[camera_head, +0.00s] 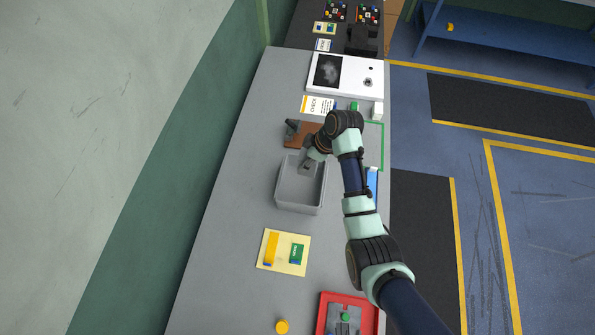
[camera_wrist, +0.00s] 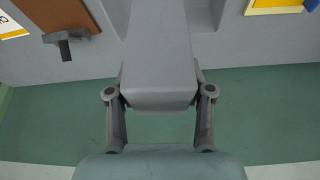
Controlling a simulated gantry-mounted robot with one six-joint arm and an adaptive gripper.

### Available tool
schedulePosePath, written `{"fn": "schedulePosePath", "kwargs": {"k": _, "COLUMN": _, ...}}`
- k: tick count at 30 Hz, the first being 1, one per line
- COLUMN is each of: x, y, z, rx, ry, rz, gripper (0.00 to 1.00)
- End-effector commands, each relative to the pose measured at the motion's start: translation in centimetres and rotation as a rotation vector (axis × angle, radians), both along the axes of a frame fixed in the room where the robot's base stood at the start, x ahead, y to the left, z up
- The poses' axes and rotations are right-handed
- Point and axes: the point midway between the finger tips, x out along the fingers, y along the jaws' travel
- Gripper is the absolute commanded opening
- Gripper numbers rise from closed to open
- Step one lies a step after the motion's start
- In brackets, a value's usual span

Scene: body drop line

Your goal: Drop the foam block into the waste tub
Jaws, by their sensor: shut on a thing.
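The waste tub (camera_head: 287,207) is a light grey open box on the grey bench, in the middle of the head view. My gripper (camera_head: 309,164) is over the tub's far part. It is shut on a plain grey block, which I take as the foam block (camera_head: 307,169). In the wrist view the block (camera_wrist: 160,70) fills the space between the two fingers of my gripper (camera_wrist: 160,100) and hides much of what lies behind it. The head view does not clearly show how high the block is above the tub floor.
A brown board (camera_head: 296,140) with a dark tool stands just beyond the tub. A yellow mat (camera_head: 270,264) with a yellow and a green piece lies nearer. A red-framed tray (camera_head: 327,312) is at the near end. Bare bench (camera_head: 235,215) is left of the tub.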

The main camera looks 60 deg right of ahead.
Motion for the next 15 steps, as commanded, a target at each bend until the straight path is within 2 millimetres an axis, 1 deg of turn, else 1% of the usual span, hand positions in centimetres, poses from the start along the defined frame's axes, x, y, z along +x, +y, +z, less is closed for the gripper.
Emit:
{"fn": "schedulePosePath", "kwargs": {"k": 5, "x": 0.0, "y": 0.0, "z": -2.0, "rx": -0.001, "ry": -0.001, "rz": 0.0, "gripper": 0.0}}
{"fn": "schedulePosePath", "kwargs": {"k": 12, "x": 0.0, "y": 0.0, "z": -5.3, "rx": 0.001, "ry": -0.001, "rz": -0.001, "gripper": 0.0}}
{"fn": "schedulePosePath", "kwargs": {"k": 15, "x": 0.0, "y": 0.0, "z": -5.9, "rx": 0.001, "ry": -0.001, "rz": -0.001, "gripper": 0.0}}
